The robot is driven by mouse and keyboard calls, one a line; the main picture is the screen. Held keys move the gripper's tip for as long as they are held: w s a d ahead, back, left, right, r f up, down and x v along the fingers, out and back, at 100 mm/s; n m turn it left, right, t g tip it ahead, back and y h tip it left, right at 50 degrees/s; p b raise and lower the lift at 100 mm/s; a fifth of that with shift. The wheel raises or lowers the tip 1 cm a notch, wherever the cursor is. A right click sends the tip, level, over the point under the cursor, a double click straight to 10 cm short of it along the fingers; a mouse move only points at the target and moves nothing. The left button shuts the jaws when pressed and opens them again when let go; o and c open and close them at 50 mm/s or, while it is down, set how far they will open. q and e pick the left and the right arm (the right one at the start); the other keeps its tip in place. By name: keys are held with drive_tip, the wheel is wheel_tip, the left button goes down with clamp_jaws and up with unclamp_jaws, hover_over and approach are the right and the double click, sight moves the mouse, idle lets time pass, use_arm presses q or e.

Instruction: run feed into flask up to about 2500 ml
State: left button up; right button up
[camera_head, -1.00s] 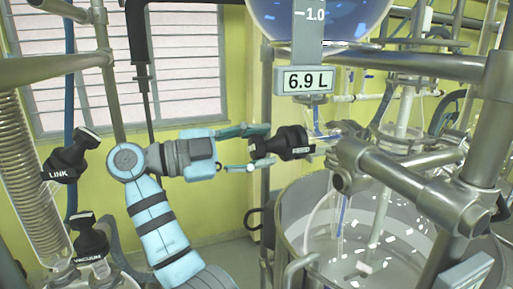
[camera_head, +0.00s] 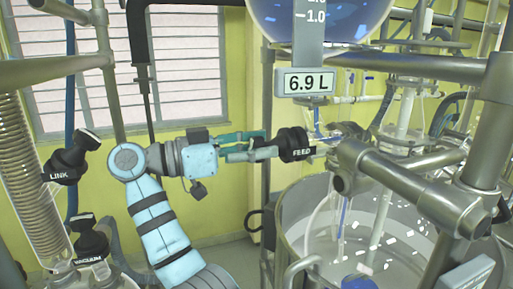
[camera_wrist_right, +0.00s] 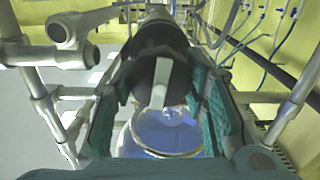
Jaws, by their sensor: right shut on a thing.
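The black FEED valve knob (camera_head: 293,143) sits on the glass line under the blue-filled round vessel (camera_head: 330,18). My right gripper (camera_head: 272,146) is shut on this knob, with its teal fingers on its sides. In the right wrist view the dark knob (camera_wrist_right: 160,55) with a pale bar lies between the fingers of my right gripper (camera_wrist_right: 160,95). A display (camera_head: 308,82) under the round vessel reads 6.9 L. Below the valve is a large glass vessel in a metal shell (camera_head: 290,215), with a blue patch (camera_head: 358,283) low inside. My left gripper is out of view.
LINK (camera_head: 68,163) and VACUUM (camera_head: 91,241) valve knobs stand at the left, near a coiled glass column (camera_head: 22,160). Metal pipes and clamps (camera_head: 400,185) crowd the right of the valve. A window (camera_head: 185,65) is behind.

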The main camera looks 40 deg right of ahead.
drive_tip(key=shift+n, duration=1)
drive_tip(key=o, duration=1.2)
drive_tip(key=shift+d, duration=0.1)
wheel_tip(320, 180, up, 10)
